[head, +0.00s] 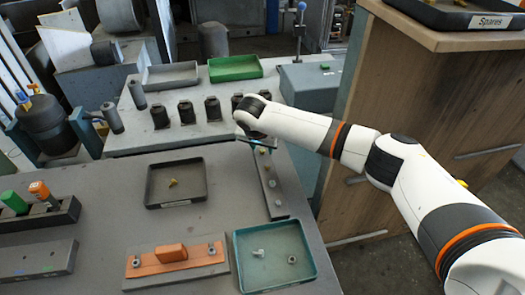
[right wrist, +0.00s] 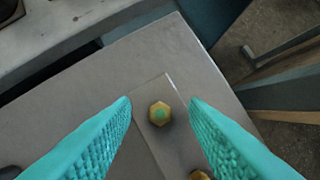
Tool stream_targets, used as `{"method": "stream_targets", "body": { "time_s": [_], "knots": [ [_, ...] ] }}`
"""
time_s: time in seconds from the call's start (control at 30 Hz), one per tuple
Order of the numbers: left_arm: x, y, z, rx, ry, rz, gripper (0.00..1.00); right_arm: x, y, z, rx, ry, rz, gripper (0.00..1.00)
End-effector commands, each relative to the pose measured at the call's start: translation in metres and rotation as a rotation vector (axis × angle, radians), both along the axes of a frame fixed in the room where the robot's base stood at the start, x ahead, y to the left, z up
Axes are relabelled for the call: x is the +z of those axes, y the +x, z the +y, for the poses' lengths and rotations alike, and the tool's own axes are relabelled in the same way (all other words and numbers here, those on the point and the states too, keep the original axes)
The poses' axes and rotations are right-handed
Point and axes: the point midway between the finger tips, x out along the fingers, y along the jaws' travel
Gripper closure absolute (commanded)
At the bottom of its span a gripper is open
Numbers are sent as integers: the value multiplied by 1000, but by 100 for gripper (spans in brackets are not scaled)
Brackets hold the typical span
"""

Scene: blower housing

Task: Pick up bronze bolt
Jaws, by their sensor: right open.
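A bronze bolt (right wrist: 160,113) with a hex head and a greenish centre sits upright on a narrow metal plate (right wrist: 152,138) in the right wrist view. A second bronze bolt (right wrist: 200,175) shows partly at the bottom edge. My right gripper (right wrist: 160,101) is open, its teal fingers on either side of the first bolt and apart from it in the picture. How high the fingertips are above it I cannot tell. In the head view the plate (head: 270,189) lies at the table's right edge, its far end partly hidden by my right gripper (head: 258,144). My left gripper is not in view.
A black tray (head: 150,192) holds a small yellow part. A teal tray (head: 310,262) holds a bolt and a nut. An orange part (head: 171,254) sits on a grey base at the front. Several dark cylinders stand on the rear bench (head: 190,137). A wooden cabinet (head: 395,140) stands right.

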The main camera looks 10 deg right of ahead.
Motion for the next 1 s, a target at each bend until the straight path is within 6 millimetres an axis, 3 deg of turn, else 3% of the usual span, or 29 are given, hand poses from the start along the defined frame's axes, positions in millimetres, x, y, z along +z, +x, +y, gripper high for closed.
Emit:
{"method": "stream_targets", "body": {
  "time_s": [0.07,0.3,0.67,0.77,1.0],
  "knots": [
    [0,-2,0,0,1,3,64,0,0,0,1,0,0,59],
    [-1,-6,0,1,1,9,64,0,0,0,1,0,0,96],
    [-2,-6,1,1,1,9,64,4,0,1,1,2,-1,96],
    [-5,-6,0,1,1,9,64,16,0,1,1,2,-2,96],
    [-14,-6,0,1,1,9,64,65,1,1,1,3,-4,96]
  ]
}}
